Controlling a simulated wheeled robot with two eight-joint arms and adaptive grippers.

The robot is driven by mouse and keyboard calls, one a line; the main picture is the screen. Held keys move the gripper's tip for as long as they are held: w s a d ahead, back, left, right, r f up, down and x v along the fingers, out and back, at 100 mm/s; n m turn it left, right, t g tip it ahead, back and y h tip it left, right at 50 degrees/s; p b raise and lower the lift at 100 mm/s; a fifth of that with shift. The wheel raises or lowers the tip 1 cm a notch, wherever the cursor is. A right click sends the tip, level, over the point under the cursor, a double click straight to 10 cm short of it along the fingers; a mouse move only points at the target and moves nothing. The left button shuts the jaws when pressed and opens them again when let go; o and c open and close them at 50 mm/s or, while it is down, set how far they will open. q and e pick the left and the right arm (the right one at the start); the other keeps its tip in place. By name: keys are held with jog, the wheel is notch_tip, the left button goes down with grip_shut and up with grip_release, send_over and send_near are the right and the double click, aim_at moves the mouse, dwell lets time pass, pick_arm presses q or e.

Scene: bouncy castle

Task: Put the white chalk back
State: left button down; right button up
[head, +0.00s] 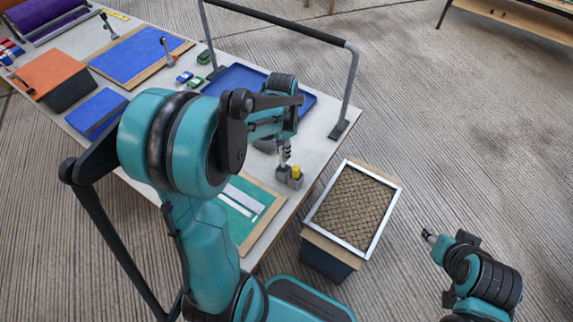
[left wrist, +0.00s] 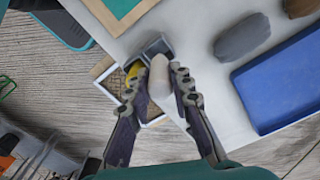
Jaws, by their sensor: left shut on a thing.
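My left gripper (head: 286,156) is shut on the white chalk (left wrist: 160,75), whose pale end shows between the fingertips (left wrist: 166,88) in the left wrist view. In the head view the fingers hide the chalk. Directly below or beside the fingertips, at the table edge, stands a small grey holder (head: 296,183) with a yellow piece in one part. The holder also shows in the left wrist view (left wrist: 156,46), with the yellow piece (left wrist: 133,72) beside the left finger. I cannot tell whether chalk and holder touch. My right gripper (head: 428,236) is away over the floor; its opening is unclear.
A green board (head: 240,226) with a wooden frame lies on the table near the holder. A blue tray (head: 308,102) and a dark bar frame (head: 350,85) stand behind. A crate with a brown mesh top and white rim (head: 383,216) stands off the table's right edge.

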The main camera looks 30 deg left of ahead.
aim_at(283, 163)
pick_arm(q)
notch_tip(283, 163, down, 2)
jog(key=shift+f+b, duration=0.45)
jog(key=shift+f, duration=0.25)
notch_tip(283, 163, down, 3)
jog(key=shift+f+b, duration=0.1)
jog(key=shift+b, duration=0.6)
jog(key=shift+f, duration=0.1)
jog(key=c, duration=1.7)
grip_release()
jog(key=shift+o, duration=0.4)
